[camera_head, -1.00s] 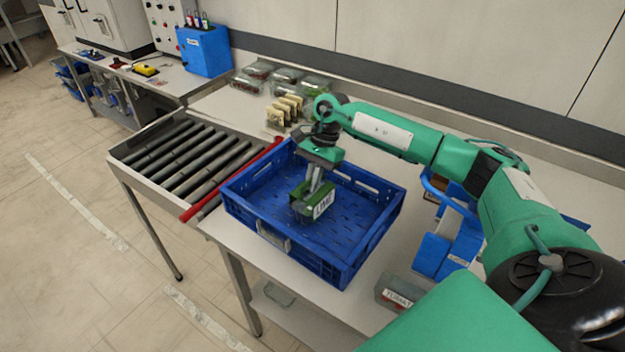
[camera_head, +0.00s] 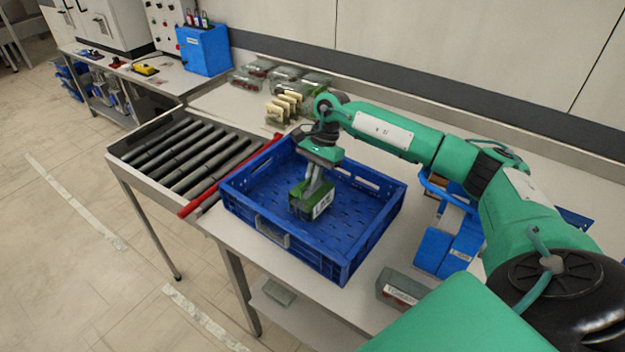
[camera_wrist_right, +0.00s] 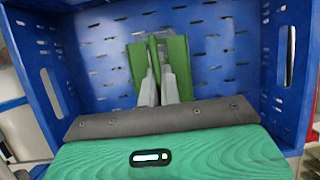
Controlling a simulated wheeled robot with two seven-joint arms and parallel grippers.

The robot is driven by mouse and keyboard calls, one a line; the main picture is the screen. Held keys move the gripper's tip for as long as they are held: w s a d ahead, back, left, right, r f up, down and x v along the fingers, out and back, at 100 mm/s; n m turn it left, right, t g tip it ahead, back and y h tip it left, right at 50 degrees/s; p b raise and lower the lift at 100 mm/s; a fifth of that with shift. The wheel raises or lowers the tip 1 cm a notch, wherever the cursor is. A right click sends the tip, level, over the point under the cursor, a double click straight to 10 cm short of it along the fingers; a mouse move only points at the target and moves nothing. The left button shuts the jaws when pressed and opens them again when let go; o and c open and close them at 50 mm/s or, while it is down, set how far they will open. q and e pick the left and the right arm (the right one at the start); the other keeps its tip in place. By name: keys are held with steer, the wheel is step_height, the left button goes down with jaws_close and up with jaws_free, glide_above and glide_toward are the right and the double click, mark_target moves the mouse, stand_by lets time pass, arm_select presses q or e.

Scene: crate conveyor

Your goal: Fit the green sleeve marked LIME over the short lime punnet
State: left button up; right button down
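The green sleeve (camera_head: 299,199) is in the blue crate in the head view, with its white LIME label (camera_head: 321,206) on the right-hand face. It also shows in the right wrist view as green panels (camera_wrist_right: 178,62) on both sides of the fingers. My right gripper (camera_head: 314,187) points down at the sleeve's top, its fingers close together and shut on it; the fingers also show in the right wrist view (camera_wrist_right: 160,85). I cannot clearly tell the short lime punnet apart beneath or inside the sleeve. My left gripper is not in view.
The blue crate (camera_head: 310,258) stands on the bench, its floor otherwise bare. A roller conveyor (camera_head: 190,155) with a red edge lies left. Filled punnets (camera_head: 285,77) and cream-coloured pieces (camera_head: 287,104) stand behind. A labelled grey punnet (camera_head: 398,287) and blue holders (camera_head: 440,250) are at right.

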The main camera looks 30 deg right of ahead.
steer(key=shift+s+a+f, duration=0.1)
steer(key=shift+s+f, duration=0.15)
steer(key=shift+f, duration=0.35)
steer(key=c, duration=1.3)
jaws_free()
steer(key=shift+w+r+p, duration=0.15)
steer(key=shift+r+p, duration=0.1)
steer(key=shift+r, duration=0.45)
steer(key=shift+w+r+p, duration=0.15)
steer(key=shift+r+p, duration=0.05)
steer(key=shift+r, duration=0.45)
steer(key=shift+r+p, duration=0.65)
steer(key=shift+r, duration=1.7)
